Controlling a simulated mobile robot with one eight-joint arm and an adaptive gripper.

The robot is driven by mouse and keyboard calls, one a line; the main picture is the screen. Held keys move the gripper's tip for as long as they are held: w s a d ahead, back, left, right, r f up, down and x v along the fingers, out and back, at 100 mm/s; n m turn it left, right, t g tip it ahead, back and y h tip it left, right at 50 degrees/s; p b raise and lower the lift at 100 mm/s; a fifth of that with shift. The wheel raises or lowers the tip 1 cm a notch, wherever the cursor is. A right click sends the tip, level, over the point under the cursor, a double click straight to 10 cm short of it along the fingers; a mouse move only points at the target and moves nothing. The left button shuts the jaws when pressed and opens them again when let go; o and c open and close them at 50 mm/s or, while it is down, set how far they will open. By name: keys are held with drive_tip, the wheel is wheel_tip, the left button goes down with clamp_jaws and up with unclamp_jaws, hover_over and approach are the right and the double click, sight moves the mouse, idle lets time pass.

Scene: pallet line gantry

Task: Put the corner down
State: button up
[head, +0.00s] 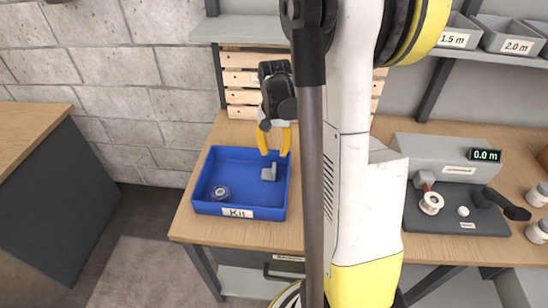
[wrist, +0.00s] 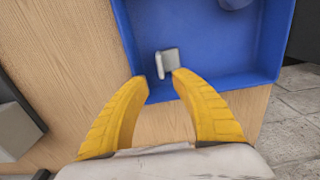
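The corner, a small grey angled bracket (head: 269,173), is in the right part of the blue tray labelled Kit (head: 238,212). In the wrist view the corner (wrist: 170,61) shows just beyond my fingertips, with the blue tray wall and floor (wrist: 215,55) around it. My gripper (head: 274,154) has yellow fingers pointing down over the tray. In the wrist view the fingertips of my gripper (wrist: 159,79) are apart, with nothing clamped between them. The right tip appears very near the corner; I cannot tell whether they touch.
A small round grey roll (head: 221,192) lies in the tray's left part. The tray stands on a wooden bench (head: 190,220). To the right is a grey device with a 0.0 m display (head: 486,155) and a white spool (head: 431,203). Labelled bins (head: 456,33) stand on a shelf above.

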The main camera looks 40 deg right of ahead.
sight(274, 167)
drive_tip(key=s+a+r+n+t, duration=0.3)
drive_tip(key=a+r+n, duration=0.1)
drive_tip(key=a+r, duration=0.9)
drive_tip(key=s+a+r+n+t, duration=0.2)
drive_tip(key=s+a+n+t, duration=0.2)
drive_tip(key=a, duration=0.7)
drive_tip(key=s+n+p, duration=0.1)
drive_tip(key=s, duration=0.1)
drive_tip(key=shift+s+a+n, duration=0.2)
drive_tip(key=shift+s+n, duration=0.1)
drive_tip(key=shift+d, duration=0.1)
